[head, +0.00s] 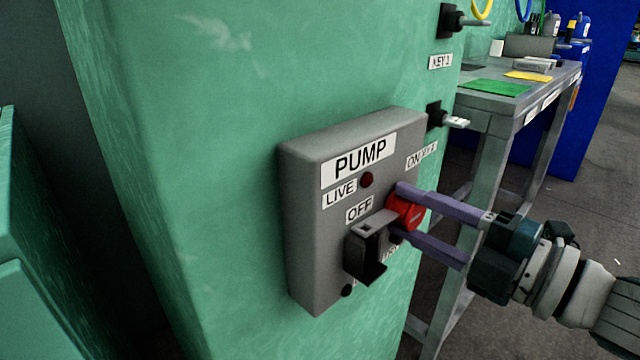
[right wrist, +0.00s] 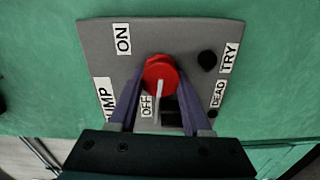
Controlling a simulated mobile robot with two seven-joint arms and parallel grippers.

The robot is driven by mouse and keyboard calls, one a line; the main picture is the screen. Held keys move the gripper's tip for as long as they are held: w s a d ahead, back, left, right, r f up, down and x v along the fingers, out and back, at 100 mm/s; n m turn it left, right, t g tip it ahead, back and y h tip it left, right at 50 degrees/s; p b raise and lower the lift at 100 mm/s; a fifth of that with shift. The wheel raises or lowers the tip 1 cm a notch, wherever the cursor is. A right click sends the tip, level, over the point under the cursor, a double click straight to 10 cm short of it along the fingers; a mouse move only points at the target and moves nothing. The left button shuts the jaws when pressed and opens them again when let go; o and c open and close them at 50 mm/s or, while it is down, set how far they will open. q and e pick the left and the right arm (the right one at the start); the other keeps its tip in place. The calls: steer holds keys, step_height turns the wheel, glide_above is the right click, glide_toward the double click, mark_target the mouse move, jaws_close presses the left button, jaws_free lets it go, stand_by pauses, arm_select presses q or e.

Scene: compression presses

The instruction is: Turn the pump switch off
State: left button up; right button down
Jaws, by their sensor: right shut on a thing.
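The grey pump switch box (head: 300,170) is fixed to a green face, with PUMP, LIVE, OFF and ON labels. Its round red knob (head: 414,213) also shows in the right wrist view (right wrist: 160,70). My right gripper (head: 402,211) has its two purple fingers on either side of the knob and is shut on it. In the right wrist view a pale bar (right wrist: 158,104) runs from the knob down beside the OFF label (right wrist: 147,105). The ON label (right wrist: 123,38) is up and left of the knob. My left gripper is not in view.
A dark bracket (head: 365,255) juts from the box beside the knob. A small dark red lamp (head: 366,180) sits by LIVE. Black key switches (head: 449,21) are on the green face above. A grey table (head: 545,80) with coloured sheets stands at the back right.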

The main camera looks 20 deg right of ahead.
steer(key=shift+n, duration=0.5)
steer(key=shift+c, duration=1.7)
jaws_free()
steer(key=shift+s, duration=0.1)
steer(key=shift+s+d, duration=0.15)
steer(key=shift+s, duration=0.15)
steer(key=p+v, duration=0.1)
steer(key=v, duration=0.8)
